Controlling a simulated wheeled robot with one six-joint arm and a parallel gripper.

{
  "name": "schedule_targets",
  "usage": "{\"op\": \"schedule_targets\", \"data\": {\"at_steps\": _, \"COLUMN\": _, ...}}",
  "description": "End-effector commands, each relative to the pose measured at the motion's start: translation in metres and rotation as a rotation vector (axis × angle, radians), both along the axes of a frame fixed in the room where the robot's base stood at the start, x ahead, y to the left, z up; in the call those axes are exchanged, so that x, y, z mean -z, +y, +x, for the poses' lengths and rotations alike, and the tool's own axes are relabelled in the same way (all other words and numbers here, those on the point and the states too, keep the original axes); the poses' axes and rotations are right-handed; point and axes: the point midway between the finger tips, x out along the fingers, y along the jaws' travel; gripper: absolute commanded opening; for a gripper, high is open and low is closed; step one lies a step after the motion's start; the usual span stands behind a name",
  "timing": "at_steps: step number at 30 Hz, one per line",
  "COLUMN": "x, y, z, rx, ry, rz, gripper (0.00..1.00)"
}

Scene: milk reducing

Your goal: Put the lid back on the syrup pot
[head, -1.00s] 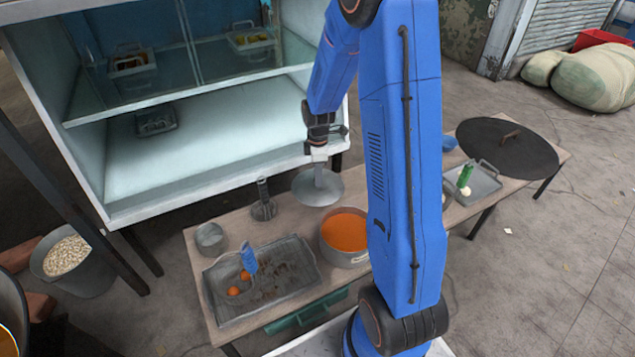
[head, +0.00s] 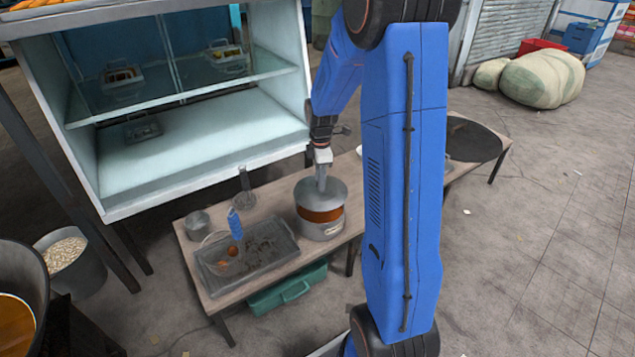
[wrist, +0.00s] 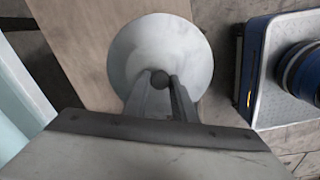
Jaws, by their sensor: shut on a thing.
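The round grey metal lid (head: 308,194) is held by its knob in my gripper (head: 321,186). The gripper is shut on the knob, and the lid hangs roughly level. The syrup pot (head: 320,231), a grey pot with orange-brown syrup, stands on the wooden table directly below. In the head view, a band of syrup shows between the lid's near edge and the pot's near rim, so the lid looks raised above it. In the wrist view, the lid (wrist: 160,40) lies beyond the fingers on the dark knob. The pot is hidden there.
A metal tray (head: 262,262) with orange pieces and a blue-handled tool is left of the pot. A small cup (head: 198,223) and a skimmer (head: 245,197) stand behind it. The glass cabinet (head: 200,150) is close behind the table. A large black lid (head: 472,140) lies at right.

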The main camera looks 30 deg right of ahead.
Motion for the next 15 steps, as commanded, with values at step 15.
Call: {"op": "schedule_targets", "data": {"at_steps": 15, "x": 0.038, "y": 0.0, "z": 0.0, "rx": 0.0, "ry": 0.002, "rz": 0.001, "gripper": 0.0}}
